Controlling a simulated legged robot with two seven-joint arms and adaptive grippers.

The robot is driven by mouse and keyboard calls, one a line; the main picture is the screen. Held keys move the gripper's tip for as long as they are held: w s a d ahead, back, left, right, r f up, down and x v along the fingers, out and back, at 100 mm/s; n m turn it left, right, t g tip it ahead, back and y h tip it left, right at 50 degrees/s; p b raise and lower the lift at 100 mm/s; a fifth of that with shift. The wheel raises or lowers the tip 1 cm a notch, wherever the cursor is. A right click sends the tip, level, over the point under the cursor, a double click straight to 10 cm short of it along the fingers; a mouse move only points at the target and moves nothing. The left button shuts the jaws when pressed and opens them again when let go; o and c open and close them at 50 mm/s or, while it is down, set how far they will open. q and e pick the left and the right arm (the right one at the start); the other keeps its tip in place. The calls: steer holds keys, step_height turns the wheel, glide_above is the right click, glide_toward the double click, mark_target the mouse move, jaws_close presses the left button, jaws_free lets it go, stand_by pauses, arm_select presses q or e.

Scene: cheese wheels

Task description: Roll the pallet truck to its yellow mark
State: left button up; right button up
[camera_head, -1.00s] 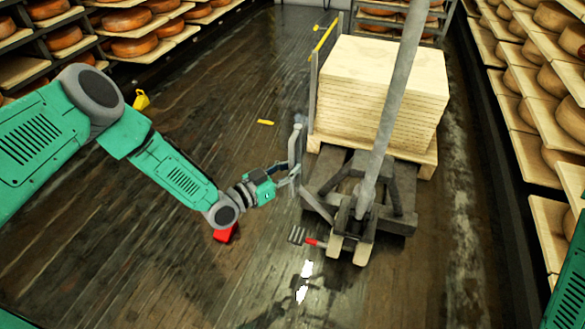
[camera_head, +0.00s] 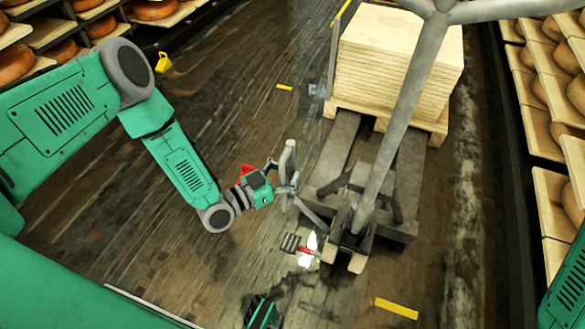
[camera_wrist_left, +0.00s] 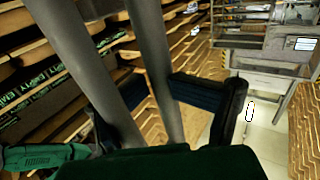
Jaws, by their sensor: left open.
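The pallet truck (camera_head: 358,222) stands in the aisle. Its forks run back toward a pallet with a stack of pale boards (camera_head: 398,68). Its long grey handle (camera_head: 407,90) rises toward the camera and branches at the top. A small red-and-grey pedal-like part (camera_head: 305,250) shows at its left front. A yellow mark (camera_head: 397,308) lies on the floor in front of the truck. My left gripper (camera_head: 287,182) is open, left of the truck in the picture. In the left wrist view, grey tubes (camera_wrist_left: 157,65) pass by its dark fingers (camera_wrist_left: 178,92); contact is unclear.
Cheese racks (camera_head: 560,100) line the right side, and more shelves (camera_head: 60,50) stand at upper left. Another yellow strip (camera_head: 284,86) lies farther back. A red object (camera_head: 248,170) shows behind my left arm.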

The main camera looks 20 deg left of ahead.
arm_select(q)
steer(key=shift+w+a+r, duration=0.3)
steer(key=shift+w, duration=0.3)
steer(key=shift+s+d+f, duration=0.1)
steer(key=shift+s+f, duration=0.05)
steer(key=shift+s, duration=0.15)
steer(key=shift+s, duration=0.1)
steer(key=p+v, duration=0.4)
steer(key=v, duration=1.2)
stand_by(0.7)
steer(key=shift+f, duration=0.1)
steer(key=shift+p, duration=0.3)
